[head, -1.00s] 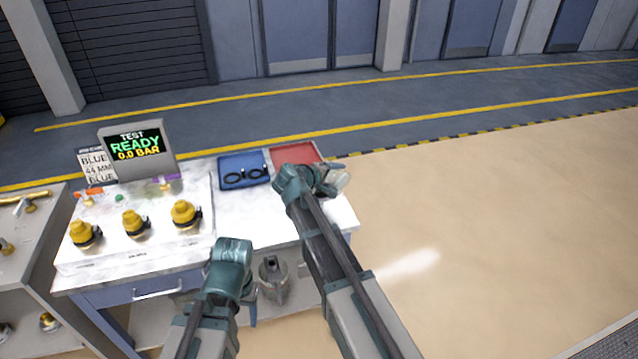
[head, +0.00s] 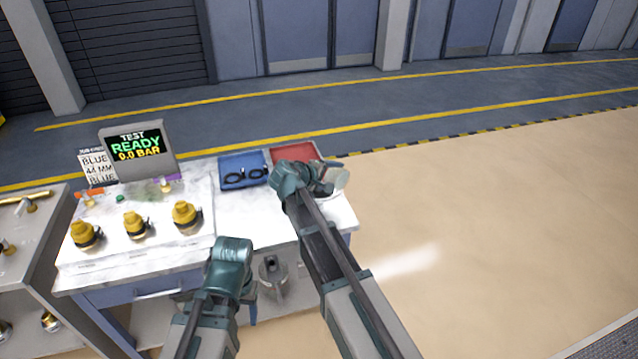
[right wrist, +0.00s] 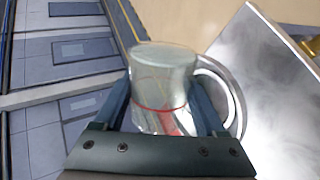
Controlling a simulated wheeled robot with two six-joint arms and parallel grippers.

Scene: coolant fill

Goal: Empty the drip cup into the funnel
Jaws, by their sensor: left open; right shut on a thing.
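The drip cup (right wrist: 163,85) is a clear cup with a loop handle and a red line round it. It sits between the fingers of my right gripper (right wrist: 165,108), which is shut on it. My left gripper (head: 252,309) is open, low at the table's front. A grey metal vessel (head: 271,280) stands below the tabletop between my arms; I cannot tell if it is the funnel.
The table holds a blue tray (head: 229,183) with black rings, a red tray (head: 283,154), several yellow-capped fittings (head: 186,214) and a test display (head: 135,146) reading READY. The floor (head: 480,240) right of the table is clear.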

